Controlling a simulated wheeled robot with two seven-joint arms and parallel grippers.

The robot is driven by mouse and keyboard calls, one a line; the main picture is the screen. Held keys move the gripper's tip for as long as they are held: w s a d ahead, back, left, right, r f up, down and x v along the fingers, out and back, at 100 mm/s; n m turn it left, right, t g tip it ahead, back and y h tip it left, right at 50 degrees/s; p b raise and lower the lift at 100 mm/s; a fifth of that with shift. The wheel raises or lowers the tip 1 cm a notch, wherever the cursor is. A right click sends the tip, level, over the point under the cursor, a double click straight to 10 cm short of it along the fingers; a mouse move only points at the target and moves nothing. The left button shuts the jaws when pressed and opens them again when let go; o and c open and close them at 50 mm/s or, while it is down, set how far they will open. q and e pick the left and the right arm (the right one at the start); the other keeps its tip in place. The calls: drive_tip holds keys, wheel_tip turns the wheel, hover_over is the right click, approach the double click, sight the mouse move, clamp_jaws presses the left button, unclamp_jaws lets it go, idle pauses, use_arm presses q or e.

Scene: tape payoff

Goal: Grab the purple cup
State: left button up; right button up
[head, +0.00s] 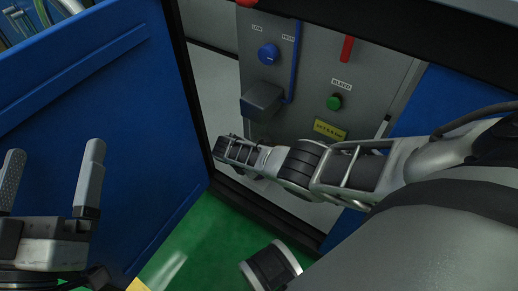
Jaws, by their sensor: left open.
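No purple cup shows in the head view. My left gripper (52,160) is at the lower left, with its two grey fingers upright and wide apart. It is open, with nothing between the fingers, in front of the blue door. My right arm comes in from the right and reaches across the cabinet opening. Its far end (236,151) is near the grey panel's lower left, and I cannot make out its fingers or whether it holds anything.
A blue door (110,110) stands open at the left. The grey panel (310,75) carries a blue knob (268,54), a green button (334,102), a red handle (347,49) and a yellow label (330,130). Green floor (200,240) shows below the dark sill.

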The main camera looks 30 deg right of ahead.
clamp_jaws()
drive_tip(key=shift+r, duration=0.2)
